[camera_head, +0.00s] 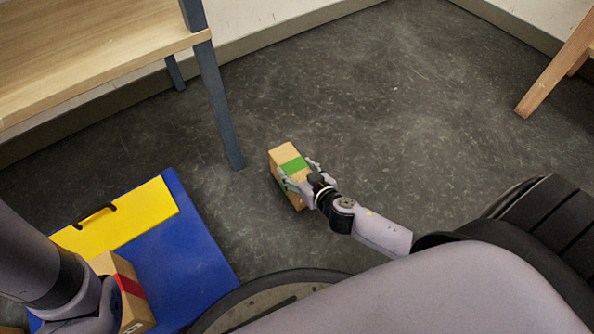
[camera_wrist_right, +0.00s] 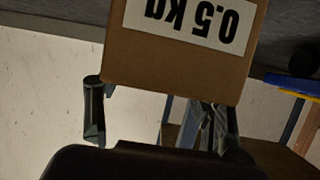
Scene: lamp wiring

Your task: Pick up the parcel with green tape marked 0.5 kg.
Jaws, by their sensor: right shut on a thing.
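The brown cardboard parcel with green tape (camera_head: 288,160) is in the middle of the head view, over the dark floor. My right gripper (camera_head: 298,173) is shut on it, with one finger on each side. In the right wrist view the parcel (camera_wrist_right: 175,70) fills the top middle, and its white label reads "0.5 kg" upside down. The gripper's fingers (camera_wrist_right: 155,118) show at the parcel's lower edge there. I cannot tell whether the parcel touches the floor. My left arm comes in at the lower left of the head view, but its gripper's fingers do not show.
A brown parcel with red tape (camera_head: 131,290) stands at the lower left beside my left arm. A blue board (camera_head: 195,255) and a yellow piece (camera_head: 150,212) lie near it. A wooden table (camera_head: 90,45) with blue-grey legs is at upper left.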

